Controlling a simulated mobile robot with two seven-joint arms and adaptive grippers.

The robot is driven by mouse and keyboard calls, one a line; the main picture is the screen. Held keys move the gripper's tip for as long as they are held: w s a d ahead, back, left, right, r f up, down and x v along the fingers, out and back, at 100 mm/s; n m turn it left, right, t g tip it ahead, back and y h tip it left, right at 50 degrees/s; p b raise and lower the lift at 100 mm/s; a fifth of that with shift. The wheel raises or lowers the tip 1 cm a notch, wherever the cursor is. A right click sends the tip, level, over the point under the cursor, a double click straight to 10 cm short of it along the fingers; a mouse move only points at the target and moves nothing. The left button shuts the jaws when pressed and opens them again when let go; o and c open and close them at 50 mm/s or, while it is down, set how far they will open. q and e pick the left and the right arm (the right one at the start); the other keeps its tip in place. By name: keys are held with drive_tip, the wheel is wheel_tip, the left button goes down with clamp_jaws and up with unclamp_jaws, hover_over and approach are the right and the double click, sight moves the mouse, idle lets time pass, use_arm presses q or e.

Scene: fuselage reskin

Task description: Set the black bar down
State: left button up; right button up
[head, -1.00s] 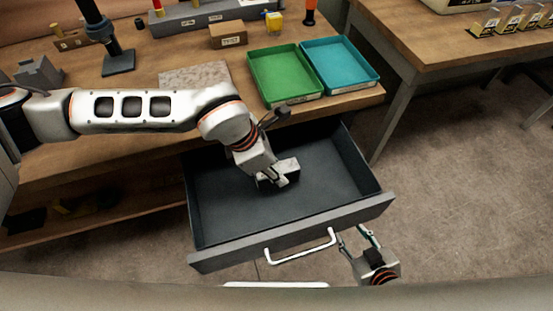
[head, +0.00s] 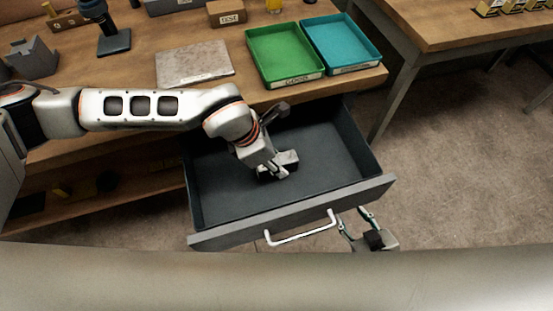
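The black bar cannot be made out for certain; a small dark shape (head: 264,175) shows at my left gripper's fingers and may be the bar or part of the gripper. My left gripper (head: 279,168) points down inside the open grey drawer (head: 325,165), over the middle of its dark floor. Its fingers are partly hidden, so I cannot tell whether they are shut on something or touching the floor. My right gripper (head: 353,221) is open and empty, outside the drawer, just right of the white handle (head: 300,232).
A green tray (head: 284,78) and a teal tray (head: 352,70) stand on the wooden bench above the drawer. A grey plate (head: 193,79) and a small cardboard box (head: 227,14) lie left of them. The rest of the drawer floor looks clear.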

use_arm(q)
drive_tip(key=shift+o, duration=0.6)
drive_tip(key=shift+r, duration=0.2)
drive_tip(key=p+v, duration=0.1)
drive_tip(key=v, duration=1)
drive_tip(key=shift+a+r, duration=0.25)
drive_tip(key=shift+r, duration=0.2)
drive_tip(key=shift+s, duration=0.15)
